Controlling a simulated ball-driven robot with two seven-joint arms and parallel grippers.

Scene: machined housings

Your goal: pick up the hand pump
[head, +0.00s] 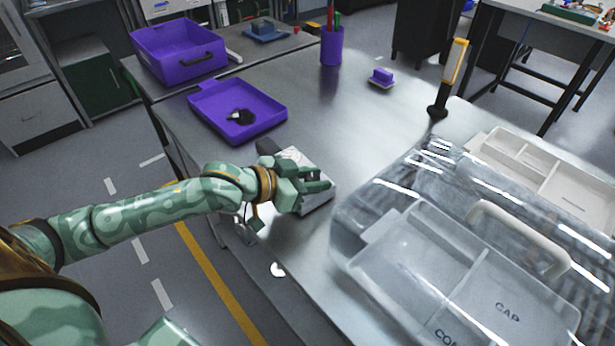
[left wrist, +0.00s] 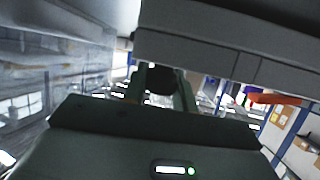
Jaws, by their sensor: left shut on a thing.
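My left gripper (head: 318,182) is low over the near left part of the metal table, beside a pale grey block (head: 292,155) that it partly hides. In the left wrist view its fingers (left wrist: 160,88) are shut on a dark rounded thing (left wrist: 160,79). I cannot tell for sure whether this is the hand pump; most of it is hidden. A dark stub (head: 267,147) shows behind my wrist, at the block's left end. A small black object (head: 240,116) lies in the purple tray (head: 272,121); its kind is unclear. My right gripper is not in view.
A clear cover with a pale handle (head: 515,235) stands close on the right, over a compartment tray. A purple pen cup (head: 332,47), a small purple block (head: 382,75) and a yellow-and-black upright tool (head: 454,62) stand farther back. The table's middle is clear.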

